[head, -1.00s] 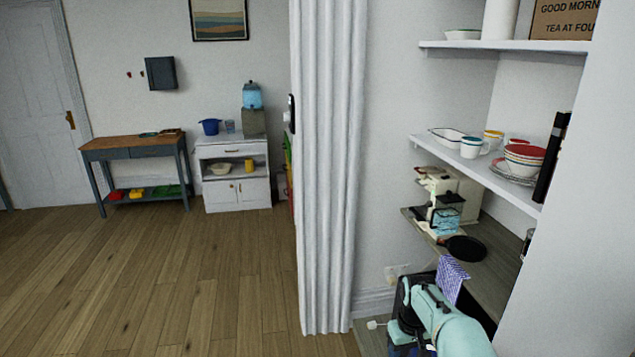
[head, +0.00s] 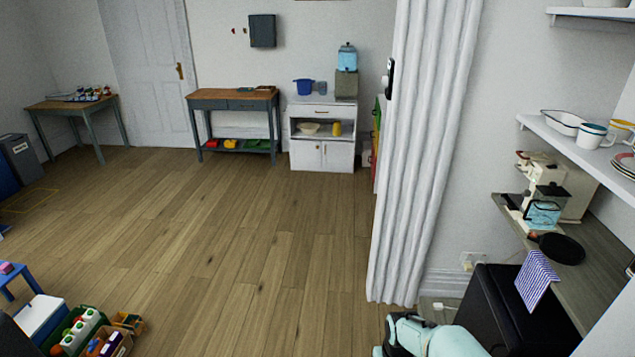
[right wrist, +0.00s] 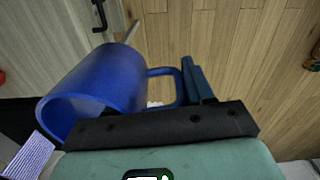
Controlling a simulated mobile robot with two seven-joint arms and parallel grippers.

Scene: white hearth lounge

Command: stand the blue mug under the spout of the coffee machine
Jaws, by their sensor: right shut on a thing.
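The blue mug (right wrist: 98,82) is in the right wrist view, lying tilted with its opening toward the lower left. My right gripper (right wrist: 190,82) is shut on the mug at its handle, the dark blue fingers beside the handle loop. In the head view my right arm shows at the bottom right, low beside the black box; the mug does not show there. The cream coffee machine (head: 577,187) stands on the grey shelf at the right, with a bluish glass vessel at its front. Its spout is too small to make out. My left gripper is not in view.
A black pan (head: 562,249) lies on the grey shelf (head: 603,262) before the machine. A striped cloth (head: 537,279) hangs over the shelf edge above a black box (head: 497,310). An upper shelf (head: 575,140) holds dishes. A white curtain (head: 425,150) hangs left. The wooden floor is open.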

